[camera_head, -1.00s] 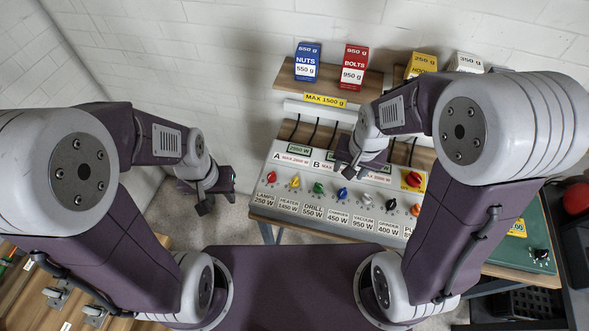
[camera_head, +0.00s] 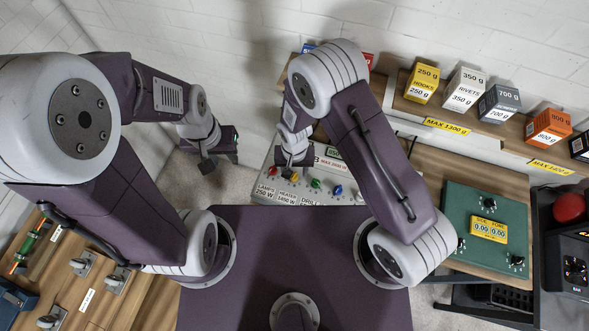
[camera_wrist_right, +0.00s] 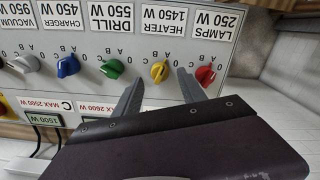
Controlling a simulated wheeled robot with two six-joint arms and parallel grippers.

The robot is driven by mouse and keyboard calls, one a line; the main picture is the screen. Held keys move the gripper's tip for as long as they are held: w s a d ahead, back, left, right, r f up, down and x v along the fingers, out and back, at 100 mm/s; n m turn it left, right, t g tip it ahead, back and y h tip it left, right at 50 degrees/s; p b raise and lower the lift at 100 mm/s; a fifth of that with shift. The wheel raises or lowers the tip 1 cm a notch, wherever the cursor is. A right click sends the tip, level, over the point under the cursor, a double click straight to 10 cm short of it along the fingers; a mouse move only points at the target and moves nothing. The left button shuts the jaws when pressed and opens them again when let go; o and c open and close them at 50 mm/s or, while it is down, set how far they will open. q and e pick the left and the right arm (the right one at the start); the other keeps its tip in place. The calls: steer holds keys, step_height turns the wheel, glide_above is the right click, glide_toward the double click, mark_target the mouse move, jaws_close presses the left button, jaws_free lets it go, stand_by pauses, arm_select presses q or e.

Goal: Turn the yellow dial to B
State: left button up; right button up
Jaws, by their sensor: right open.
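The yellow dial (camera_wrist_right: 159,71) is on the grey panel (camera_wrist_right: 215,60) under the HEATER 1450 W label, which shows upside down in the right wrist view. Its marks 0, A and B are around it; I cannot tell surely which mark it points at. My right gripper (camera_wrist_right: 161,84) is open, its fingertips on either side of the dial in that view, with no visible grip on it. In the head view the yellow dial (camera_head: 295,177) is partly hidden by my right gripper (camera_head: 291,160). My left gripper (camera_head: 207,165) hangs left of the panel, its jaws unclear.
The red dial (camera_wrist_right: 205,76) and green dial (camera_wrist_right: 112,68) flank the yellow one closely. The blue dial (camera_wrist_right: 68,65) is farther along. A shelf with boxes, such as the yellow hooks box (camera_head: 423,83), is above. A green unit (camera_head: 465,205) stands to the right.

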steer(key=shift+s+f, duration=0.15)
steer(key=shift+f, duration=0.3)
steer(key=shift+s+a+f, duration=0.1)
steer(key=shift+s+f, duration=0.15)
steer(key=shift+w, duration=0.2)
jaws_close()
arm_select(q)
steer(key=shift+s+a+r, duration=0.1)
steer(key=shift+s+r, duration=0.15)
steer(key=shift+r, duration=0.05)
steer(key=shift+f, duration=0.15)
arm_select(e)
steer(key=shift+n, duration=0.3)
steer(key=n+b, duration=0.1)
steer(key=n, duration=0.2)
steer(key=shift+f, duration=0.1)
arm_select(q)
steer(key=shift+f+b, duration=0.45)
steer(key=shift+f, duration=0.45)
arm_select(e)
steer(key=shift+n, duration=2)
